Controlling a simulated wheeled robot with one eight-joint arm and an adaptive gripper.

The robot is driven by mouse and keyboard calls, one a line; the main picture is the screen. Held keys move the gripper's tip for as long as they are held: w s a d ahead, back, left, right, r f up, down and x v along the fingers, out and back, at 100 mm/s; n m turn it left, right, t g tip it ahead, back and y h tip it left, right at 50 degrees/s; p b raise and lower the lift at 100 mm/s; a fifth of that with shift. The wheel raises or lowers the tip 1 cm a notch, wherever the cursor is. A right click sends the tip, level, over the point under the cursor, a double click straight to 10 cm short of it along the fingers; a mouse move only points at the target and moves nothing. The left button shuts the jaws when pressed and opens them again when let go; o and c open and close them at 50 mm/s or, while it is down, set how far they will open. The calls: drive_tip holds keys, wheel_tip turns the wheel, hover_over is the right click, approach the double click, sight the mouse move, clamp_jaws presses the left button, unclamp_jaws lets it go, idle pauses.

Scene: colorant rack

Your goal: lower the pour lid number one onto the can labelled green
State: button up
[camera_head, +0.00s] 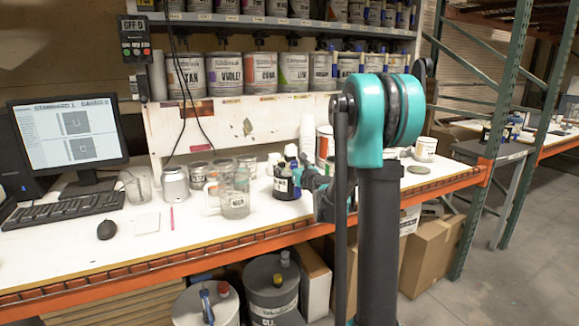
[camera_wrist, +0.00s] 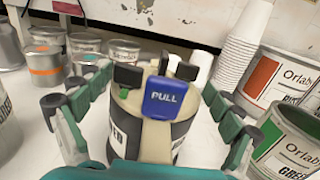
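A pour lid (camera_wrist: 172,97) with a blue PULL tab and dark upright blocks is between the two fingers of my gripper (camera_wrist: 153,90) in the wrist view. The teal fingers stand apart on either side, and I see no clear contact with the lid. I cannot tell whether the lid is seated. A can with a green patch and partly cut-off GREEN lettering (camera_wrist: 288,152) stands at the lower right. In the head view my gripper (camera_head: 318,182) is at the workbench, partly hidden by my arm.
A can with a red patch (camera_wrist: 277,76) and stacked white cups (camera_wrist: 244,40) stand at the right. Small tins (camera_wrist: 87,47) stand behind. A clear jug (camera_head: 235,195) is left of my gripper on the bench (camera_head: 60,245). Labelled cans fill the shelf above.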

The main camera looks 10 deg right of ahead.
drive_tip(key=c, duration=0.5)
drive_tip(key=o, duration=0.6)
drive_tip(key=shift+c, duration=0.2)
drive_tip(key=c, duration=0.5)
drive_tip(key=shift+o, duration=0.2)
drive_tip(key=shift+r, duration=0.5)
wheel_tip(320, 180, up, 11)
drive_tip(key=shift+r, duration=0.2)
